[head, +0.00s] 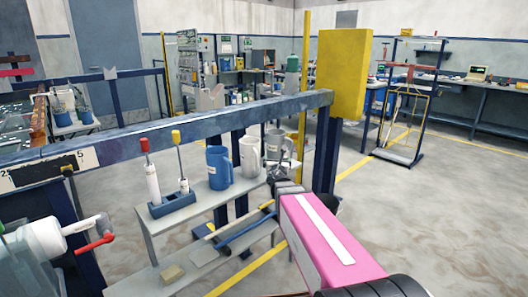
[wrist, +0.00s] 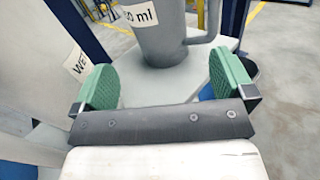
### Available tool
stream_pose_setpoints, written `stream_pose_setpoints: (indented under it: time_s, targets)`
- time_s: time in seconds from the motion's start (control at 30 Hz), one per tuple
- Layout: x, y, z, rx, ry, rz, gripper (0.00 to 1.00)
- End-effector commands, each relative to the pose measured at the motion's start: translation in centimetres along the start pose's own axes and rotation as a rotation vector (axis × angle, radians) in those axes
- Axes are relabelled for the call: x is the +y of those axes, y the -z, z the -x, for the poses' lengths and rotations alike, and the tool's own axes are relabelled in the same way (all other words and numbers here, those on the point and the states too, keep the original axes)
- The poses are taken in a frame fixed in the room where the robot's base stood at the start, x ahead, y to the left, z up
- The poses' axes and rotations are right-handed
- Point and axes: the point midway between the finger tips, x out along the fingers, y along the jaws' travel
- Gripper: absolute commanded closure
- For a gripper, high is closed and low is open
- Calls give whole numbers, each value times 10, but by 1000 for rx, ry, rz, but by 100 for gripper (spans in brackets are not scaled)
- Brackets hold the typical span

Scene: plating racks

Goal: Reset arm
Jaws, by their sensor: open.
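My gripper (wrist: 165,82) is open, with its two green finger pads apart and nothing held between them. A grey jug (wrist: 160,32) with a label ending in "0 ml" stands upright just beyond the fingertips in the wrist view. In the head view, my gripper (head: 284,176) is at the right end of a shelf, in front of the grey jug (head: 287,146), and partly hides it. My pink arm link runs from there to the lower right. The fingers' spacing is hard to see in the head view.
A white jug (head: 250,157) and a blue jug (head: 218,168) stand left of the grey jug on the shelf (head: 158,216). A blue holder (head: 172,204) carries two capped tools. A steel beam (head: 200,122) with a yellow end box (head: 344,72) crosses above. Open floor lies right.

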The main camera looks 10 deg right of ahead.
Motion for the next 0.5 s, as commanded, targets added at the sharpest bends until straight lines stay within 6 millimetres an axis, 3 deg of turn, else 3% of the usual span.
stream_pose_setpoints:
  time_s: [0.27,0.5]
  targets:
    - [-41,14,17,-14,191,-413,0]
    - [-90,50,47,-24,481,-900,0]
